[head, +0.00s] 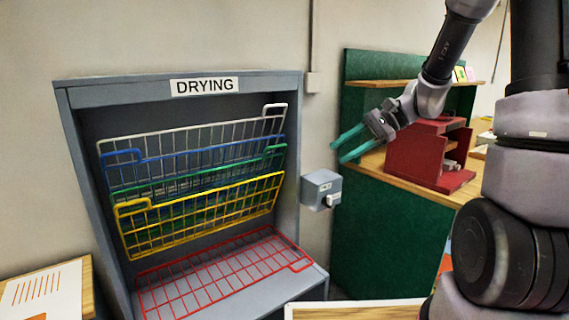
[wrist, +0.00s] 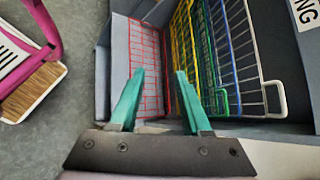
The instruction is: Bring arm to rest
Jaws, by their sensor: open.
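My gripper (head: 337,152) is raised in the air to the right of the grey drying rack in the head view, its two teal fingers apart with nothing between them. The fingers also show apart and empty in the wrist view (wrist: 158,88), in front of the rack's wire shelves. My arm comes down from the upper right and is bent at the wrist. The grey rack cabinet (head: 90,88) bears a DRYING sign. Its white, blue, green and yellow (head: 200,212) wire shelves are tilted up, and the red shelf (head: 215,278) lies low and flatter.
A small grey box with a switch (head: 321,190) is on the cabinet's right side, below my gripper. A green unit (head: 375,230) with a wooden top carries a dark red open box (head: 412,160). A wooden table with a printed sheet (head: 45,292) is at lower left.

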